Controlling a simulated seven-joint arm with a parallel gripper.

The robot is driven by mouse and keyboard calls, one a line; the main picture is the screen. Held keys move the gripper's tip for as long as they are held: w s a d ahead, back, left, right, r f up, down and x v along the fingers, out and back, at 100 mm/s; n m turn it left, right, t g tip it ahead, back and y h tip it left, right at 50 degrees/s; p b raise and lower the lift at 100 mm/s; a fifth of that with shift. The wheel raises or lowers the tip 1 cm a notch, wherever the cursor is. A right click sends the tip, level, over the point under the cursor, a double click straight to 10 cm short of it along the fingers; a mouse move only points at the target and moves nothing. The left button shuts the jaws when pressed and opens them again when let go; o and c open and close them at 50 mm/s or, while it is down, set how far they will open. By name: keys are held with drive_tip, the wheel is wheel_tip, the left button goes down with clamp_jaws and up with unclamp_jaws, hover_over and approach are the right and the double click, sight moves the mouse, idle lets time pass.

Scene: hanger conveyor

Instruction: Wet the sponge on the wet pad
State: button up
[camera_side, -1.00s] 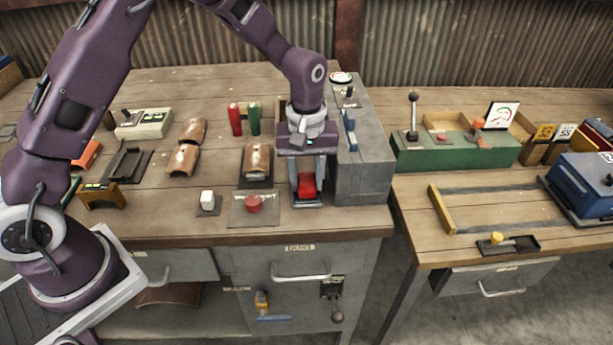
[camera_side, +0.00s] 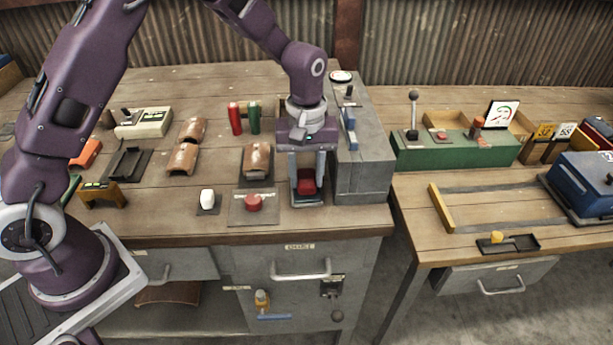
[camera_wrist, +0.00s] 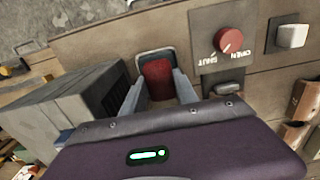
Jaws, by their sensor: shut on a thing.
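The red sponge (camera_side: 306,184) is between the two fingers of my gripper (camera_side: 307,182), which is shut on it. It also shows between the fingers in the wrist view (camera_wrist: 158,78). Below it is the wet pad (camera_side: 307,203), a small dark tray with a pale rim at the front of the bench. The sponge is over the pad, low down. Whether its underside touches the pad is hard to tell. The sponge covers most of the pad.
A tall grey box (camera_side: 362,165) stands close on the right of my gripper. A red knob (camera_side: 254,202) on a plate and a brown curved piece (camera_side: 257,160) in a tray are close on the left. A white block (camera_side: 207,198) sits farther left.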

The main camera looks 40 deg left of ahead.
sight(306, 176)
drive_tip(key=shift+r, duration=3.1)
